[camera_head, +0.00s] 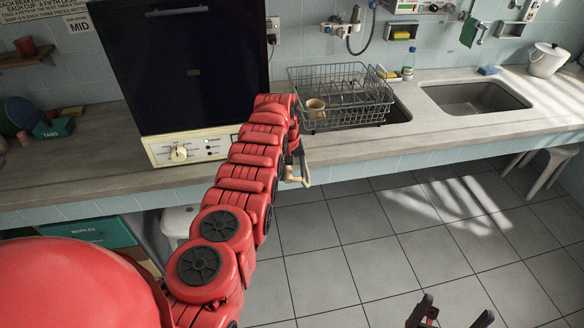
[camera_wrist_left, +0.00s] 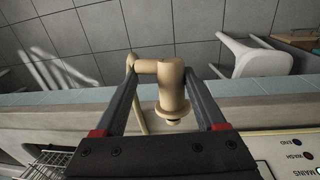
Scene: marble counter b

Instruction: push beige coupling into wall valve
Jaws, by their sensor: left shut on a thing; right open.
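My left gripper (camera_head: 296,166) is shut on the beige coupling (camera_wrist_left: 173,88) and holds it in front of the counter's front edge, mostly behind my red arm in the head view. In the left wrist view the coupling is an elbow-shaped piece with a flanged end, between the two fingers (camera_wrist_left: 160,72). A beige hose (camera_wrist_left: 141,112) hangs beside it. My right gripper (camera_head: 456,312) is open and empty over the floor at bottom right.
A dark-fronted cream appliance (camera_head: 190,148) stands on the counter left of my arm. A wire dish rack (camera_head: 342,95) with a cup (camera_head: 315,107) stands below the valve. A sink (camera_head: 475,97) lies to the right. Bare counter (camera_head: 400,135) lies in front of the rack.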

